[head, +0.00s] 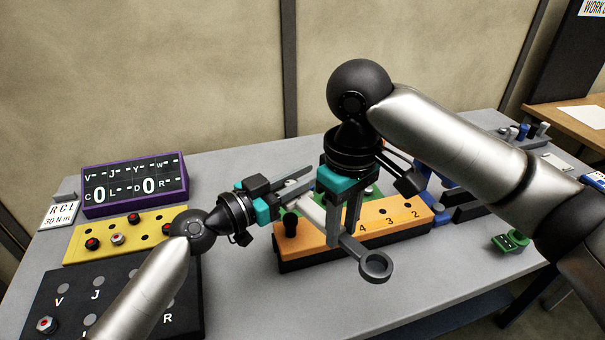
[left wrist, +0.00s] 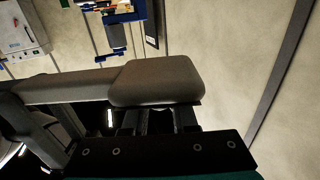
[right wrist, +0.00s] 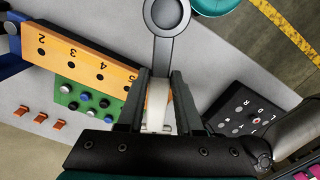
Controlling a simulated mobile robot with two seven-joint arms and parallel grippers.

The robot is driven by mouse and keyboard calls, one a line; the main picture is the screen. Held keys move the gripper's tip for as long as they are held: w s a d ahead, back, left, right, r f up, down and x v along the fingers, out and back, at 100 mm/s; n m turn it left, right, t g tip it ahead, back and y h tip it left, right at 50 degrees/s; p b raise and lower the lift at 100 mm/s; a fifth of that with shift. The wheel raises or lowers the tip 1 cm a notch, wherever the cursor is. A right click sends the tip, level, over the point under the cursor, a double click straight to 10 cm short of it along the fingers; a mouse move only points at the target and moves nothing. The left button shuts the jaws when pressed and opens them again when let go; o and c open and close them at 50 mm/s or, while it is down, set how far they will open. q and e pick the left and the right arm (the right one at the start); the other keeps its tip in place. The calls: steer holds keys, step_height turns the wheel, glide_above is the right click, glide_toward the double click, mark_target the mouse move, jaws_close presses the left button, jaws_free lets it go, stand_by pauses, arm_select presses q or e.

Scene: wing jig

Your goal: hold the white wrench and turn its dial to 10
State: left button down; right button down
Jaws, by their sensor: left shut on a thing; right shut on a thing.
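The white wrench (head: 313,211) is held above the orange block, tilted, with its grey ring head (head: 375,265) toward the front right. My right gripper (head: 351,228) points down and is shut across the white shaft. The right wrist view shows the shaft (right wrist: 157,104) between the fingers, with the ring (right wrist: 167,17) beyond them. My left gripper (head: 297,186) comes in from the left and is shut at the wrench's other end. The dial is hidden there, and its number cannot be read. In the left wrist view a large grey piece (left wrist: 155,80) fills the space ahead of the fingers.
The numbered orange block (head: 400,212) stands below the wrench. A purple-framed letter board (head: 135,183), a card reading 30 Nm (head: 59,213), a yellow strip (head: 130,235) and a black letter panel (head: 60,275) lie left. A green part (head: 510,241) is at right.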

arm_select(q)
steer(key=m+g+h, duration=0.1)
steer(key=g, duration=0.1)
steer(key=m+g+h, duration=0.1)
steer(key=m+g, duration=0.1)
steer(key=g, duration=0.1)
steer(key=s+m+g+h, duration=0.1)
steer(key=m+g+h, duration=0.1)
steer(key=shift+d, duration=0.35)
steer(key=shift+s+m+g+h, duration=0.15)
steer(key=shift+s+m+g, duration=0.1)
steer(key=shift+m+g, duration=0.85)
steer(key=shift+s+m+g+h, duration=0.2)
steer(key=shift+m+g, duration=0.4)
steer(key=shift+g, duration=1)
steer(key=shift+s+g, duration=0.15)
steer(key=shift+g, duration=0.15)
steer(key=c, duration=0.7)
jaws_free()
steer(key=a, duration=1.2)
steer(key=shift+w, duration=0.3)
